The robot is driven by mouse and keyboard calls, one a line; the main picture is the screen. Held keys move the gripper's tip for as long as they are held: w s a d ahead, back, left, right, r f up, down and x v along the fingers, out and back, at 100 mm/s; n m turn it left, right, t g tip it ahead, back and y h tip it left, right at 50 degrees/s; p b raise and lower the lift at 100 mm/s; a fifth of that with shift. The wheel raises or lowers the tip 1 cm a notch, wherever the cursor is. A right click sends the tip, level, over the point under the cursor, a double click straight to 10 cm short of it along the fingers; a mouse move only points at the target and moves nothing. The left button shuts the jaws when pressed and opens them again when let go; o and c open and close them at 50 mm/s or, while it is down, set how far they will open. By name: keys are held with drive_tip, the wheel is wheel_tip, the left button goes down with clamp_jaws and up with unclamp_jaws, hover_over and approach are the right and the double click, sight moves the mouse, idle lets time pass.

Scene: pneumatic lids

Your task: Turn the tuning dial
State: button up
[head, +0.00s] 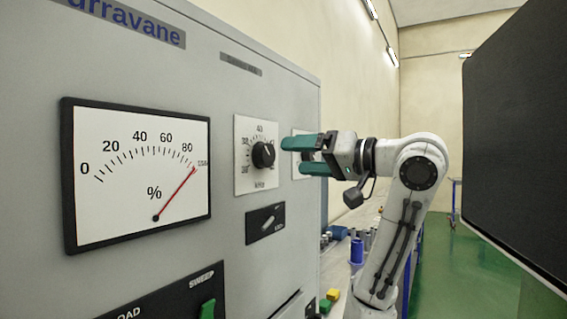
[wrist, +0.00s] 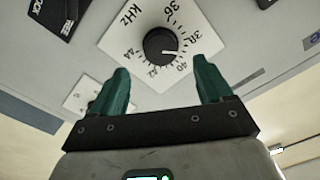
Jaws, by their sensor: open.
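The tuning dial (head: 263,154) is a black round knob on a white square plate (head: 246,180) marked kHz, on the grey cabinet front. In the wrist view the dial (wrist: 161,45) lies ahead, with its white pointer line toward the right, near the 40 mark. My gripper (head: 297,156) has green fingers that are apart and empty, just right of the dial in the head view. In the wrist view the open fingertips (wrist: 160,72) stand to either side below the dial. They do not appear to touch it.
A large percent meter (head: 137,175) is left of the dial, its red needle pointing up right. A small switch (head: 265,222) sits below the dial, and a green switch (head: 208,309) is lower left. A dark panel (head: 515,140) stands at the right. Bottles and blocks lie on a bench behind.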

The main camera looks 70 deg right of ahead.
drive_tip(key=v, duration=0.4)
idle(0.7)
